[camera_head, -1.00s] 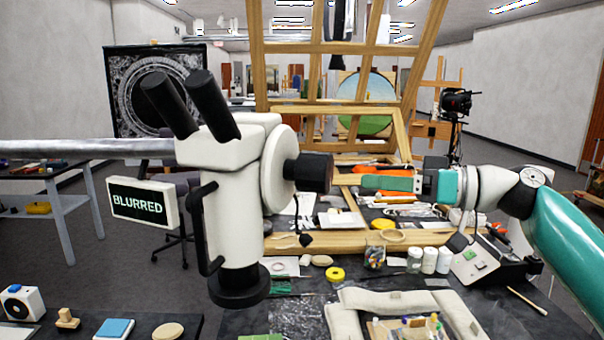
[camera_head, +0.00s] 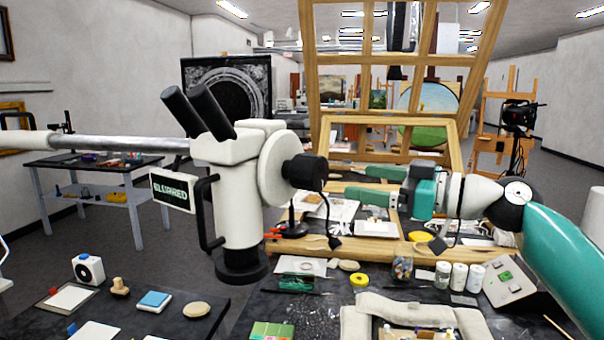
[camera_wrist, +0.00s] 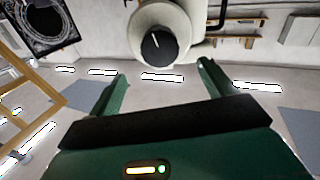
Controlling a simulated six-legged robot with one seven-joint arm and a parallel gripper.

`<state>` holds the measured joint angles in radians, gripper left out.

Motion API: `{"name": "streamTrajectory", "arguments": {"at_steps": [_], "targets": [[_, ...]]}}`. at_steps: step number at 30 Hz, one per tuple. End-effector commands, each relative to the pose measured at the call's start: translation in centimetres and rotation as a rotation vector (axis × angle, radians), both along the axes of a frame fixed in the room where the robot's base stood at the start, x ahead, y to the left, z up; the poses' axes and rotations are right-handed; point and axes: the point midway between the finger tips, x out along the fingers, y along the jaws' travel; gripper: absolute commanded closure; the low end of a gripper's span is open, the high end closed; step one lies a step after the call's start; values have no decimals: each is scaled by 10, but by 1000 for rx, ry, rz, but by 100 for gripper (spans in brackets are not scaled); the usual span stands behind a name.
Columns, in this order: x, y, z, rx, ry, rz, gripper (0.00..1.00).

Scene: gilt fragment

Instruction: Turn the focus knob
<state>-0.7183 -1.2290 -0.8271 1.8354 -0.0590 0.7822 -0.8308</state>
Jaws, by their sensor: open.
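The focus knob (camera_head: 306,172) is a black ribbed cylinder on the right side of the white microscope (camera_head: 238,190). In the wrist view, the knob (camera_wrist: 159,47) faces me at top centre, with a white line on its face. My gripper (camera_head: 352,179) is right of the knob, pointing at it. Its two green fingers are apart and empty. In the wrist view, my gripper's fingertips (camera_wrist: 162,72) lie left and right of the knob, with the knob beyond them and not between them. A small display (camera_head: 173,190) on the microscope's left reads "BLURRED".
A wooden easel frame (camera_head: 322,100) stands behind the microscope. Below are a dark workbench with jars (camera_head: 460,275), yellow tape (camera_head: 359,280) and pale padded cushions (camera_head: 400,312). A metal support arm (camera_head: 120,143) runs left from the microscope.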

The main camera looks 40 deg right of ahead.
Motion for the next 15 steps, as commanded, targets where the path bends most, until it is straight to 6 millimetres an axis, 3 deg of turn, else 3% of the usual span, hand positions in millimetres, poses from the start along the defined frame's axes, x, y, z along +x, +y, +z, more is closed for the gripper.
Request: {"name": "streamTrajectory", "arguments": {"at_steps": [5, 15], "targets": [[21, 7, -1, -1, 3, -2, 17], [85, 29, -1, 0, 3, -1, 17]]}}
